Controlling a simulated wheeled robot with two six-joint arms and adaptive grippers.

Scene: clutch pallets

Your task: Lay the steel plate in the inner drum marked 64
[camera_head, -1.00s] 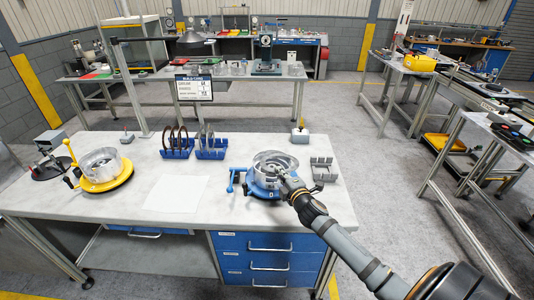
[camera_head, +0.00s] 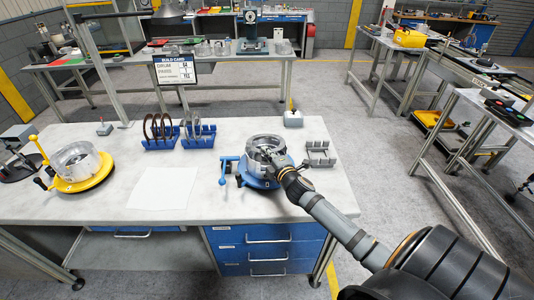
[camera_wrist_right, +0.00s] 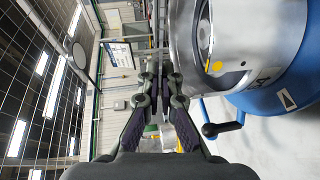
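A metal drum (camera_head: 263,146) sits on a blue turntable base (camera_head: 254,184) right of the bench's middle. A second metal drum (camera_head: 76,160) sits on a yellow base (camera_head: 84,184) at the left. I cannot read a 64 on either drum. Thin grey plates (camera_head: 195,124) stand in the right blue rack. My right gripper (camera_head: 266,155) is at the near right part of the blue-based drum's top. In the right wrist view its fingers (camera_wrist_right: 160,82) look slightly apart, with nothing clearly between them. That drum's wall (camera_wrist_right: 184,35) is beside them. The drum's inside is largely hidden. My left gripper is out of view.
Dark ring plates (camera_head: 157,126) stand in the left blue rack. A white sheet (camera_head: 163,188) lies on the bench (camera_head: 120,218). A grey slotted rack (camera_head: 320,154) is just right of the blue base, and its blue crank handle (camera_head: 224,169) sticks out left. A build card (camera_head: 174,70) stands behind.

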